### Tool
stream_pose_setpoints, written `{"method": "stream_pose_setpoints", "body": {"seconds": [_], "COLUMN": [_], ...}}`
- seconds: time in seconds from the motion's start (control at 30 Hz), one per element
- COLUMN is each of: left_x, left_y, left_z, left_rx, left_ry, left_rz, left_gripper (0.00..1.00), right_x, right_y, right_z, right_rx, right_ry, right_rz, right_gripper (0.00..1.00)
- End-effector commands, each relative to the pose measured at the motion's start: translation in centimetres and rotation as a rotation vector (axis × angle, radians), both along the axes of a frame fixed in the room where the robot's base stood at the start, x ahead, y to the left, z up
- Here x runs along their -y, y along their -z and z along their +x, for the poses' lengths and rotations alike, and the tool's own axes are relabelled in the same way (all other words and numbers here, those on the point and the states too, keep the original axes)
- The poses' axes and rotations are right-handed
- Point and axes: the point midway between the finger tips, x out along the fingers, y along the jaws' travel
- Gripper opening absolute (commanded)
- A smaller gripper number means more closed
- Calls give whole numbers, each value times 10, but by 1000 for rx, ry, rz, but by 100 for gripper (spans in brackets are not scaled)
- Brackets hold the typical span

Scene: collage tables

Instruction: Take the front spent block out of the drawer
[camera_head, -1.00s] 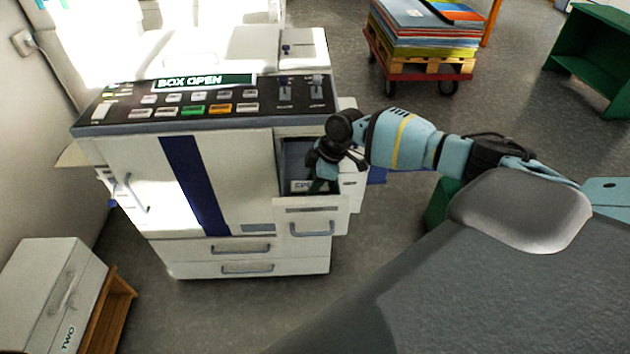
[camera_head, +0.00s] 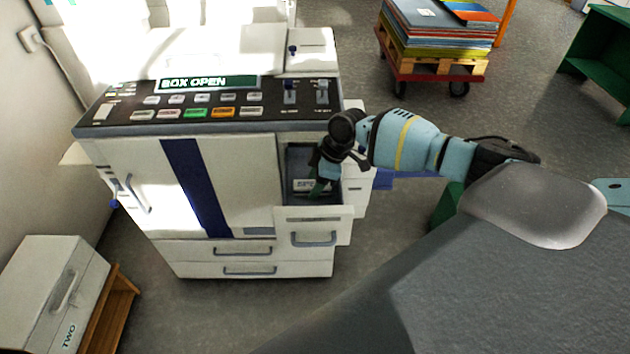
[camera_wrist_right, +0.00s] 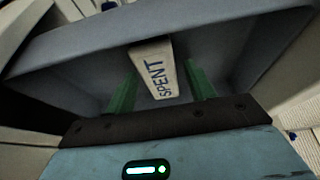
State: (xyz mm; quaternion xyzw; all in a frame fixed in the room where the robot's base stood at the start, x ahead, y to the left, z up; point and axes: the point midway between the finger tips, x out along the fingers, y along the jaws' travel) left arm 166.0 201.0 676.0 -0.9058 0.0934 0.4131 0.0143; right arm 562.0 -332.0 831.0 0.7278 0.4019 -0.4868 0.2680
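A white block marked SPENT (camera_head: 305,185) lies in the open drawer (camera_head: 313,222) on the right side of the machine. In the right wrist view the block (camera_wrist_right: 153,72) shows between the two green fingers of my right gripper (camera_wrist_right: 162,92). The fingers are apart, with a gap visible beside the block, so the gripper is open. In the head view my right gripper (camera_head: 321,178) reaches down into the drawer, partly covering its inside. Whether another block lies in the drawer cannot be told. My left gripper is not in view.
The machine's control panel (camera_head: 210,100) has a BOX OPEN sign above its buttons. A white box marked TWO (camera_head: 50,300) sits on a wooden stand at lower left. A cart with stacked sheets (camera_head: 435,45) stands at the back. Grey floor is clear in front of the machine.

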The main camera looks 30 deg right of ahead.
Motion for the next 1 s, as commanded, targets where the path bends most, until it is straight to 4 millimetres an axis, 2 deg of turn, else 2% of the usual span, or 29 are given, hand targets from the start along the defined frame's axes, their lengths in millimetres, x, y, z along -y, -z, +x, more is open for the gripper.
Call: {"method": "stream_pose_setpoints", "body": {"seconds": [0.37, 0.8, 1.0], "left_x": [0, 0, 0], "left_y": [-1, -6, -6], "left_z": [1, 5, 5], "left_rx": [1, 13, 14], "left_ry": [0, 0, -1], "left_rz": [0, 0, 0], "left_gripper": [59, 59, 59], "right_x": [2, 22, 25], "right_y": [-5, -62, -72], "right_z": [0, -13, -16], "right_rx": [2, 2, 1], "right_ry": [1, 1, 0], "right_rz": [0, 0, 0], "right_gripper": [59, 59, 59]}}
